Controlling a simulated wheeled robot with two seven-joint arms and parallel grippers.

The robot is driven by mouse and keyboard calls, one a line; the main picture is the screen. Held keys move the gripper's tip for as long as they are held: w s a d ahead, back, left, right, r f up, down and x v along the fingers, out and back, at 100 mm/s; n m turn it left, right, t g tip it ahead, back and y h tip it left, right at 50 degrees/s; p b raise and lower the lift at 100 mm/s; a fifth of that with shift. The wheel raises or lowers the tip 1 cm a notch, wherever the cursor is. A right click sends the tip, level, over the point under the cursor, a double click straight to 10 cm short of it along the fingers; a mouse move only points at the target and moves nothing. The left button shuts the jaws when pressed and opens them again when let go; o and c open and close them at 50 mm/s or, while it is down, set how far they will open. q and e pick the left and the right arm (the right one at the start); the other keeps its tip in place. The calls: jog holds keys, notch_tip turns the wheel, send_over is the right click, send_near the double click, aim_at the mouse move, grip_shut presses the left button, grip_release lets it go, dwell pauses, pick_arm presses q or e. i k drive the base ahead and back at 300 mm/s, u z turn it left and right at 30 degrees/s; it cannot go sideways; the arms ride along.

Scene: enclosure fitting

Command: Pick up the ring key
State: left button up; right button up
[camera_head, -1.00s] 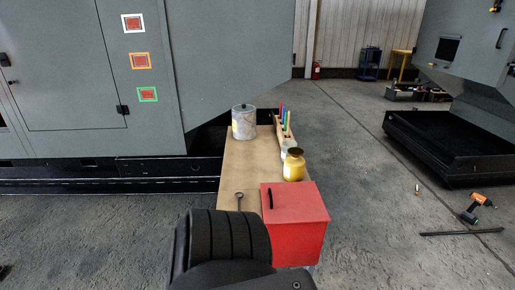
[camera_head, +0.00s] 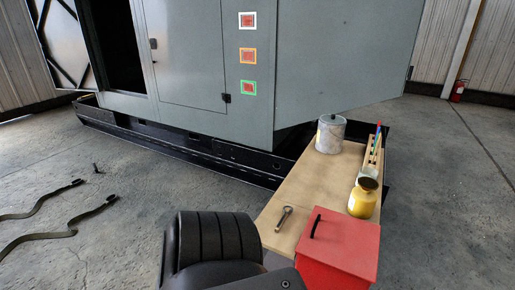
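The ring key (camera_head: 283,218) is a small dark metal tool with a round end. It lies on the near left part of the wooden table top (camera_head: 311,190), just left of a red box. A large black ribbed part of my own body fills the bottom centre, close to the key in the picture. Neither gripper shows in the head view.
The red box (camera_head: 345,241) with a dark handle stands at the table's near end. A yellow jar (camera_head: 363,198), a grey canister (camera_head: 331,134) and a rack of coloured tools (camera_head: 375,150) stand farther back. A grey enclosure (camera_head: 190,60) rises behind. Straps (camera_head: 60,233) lie on the left floor.

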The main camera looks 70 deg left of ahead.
aim_at(285, 211)
jog(key=u, duration=0.7)
jog(key=i, duration=0.65)
jog(key=u, duration=0.6)
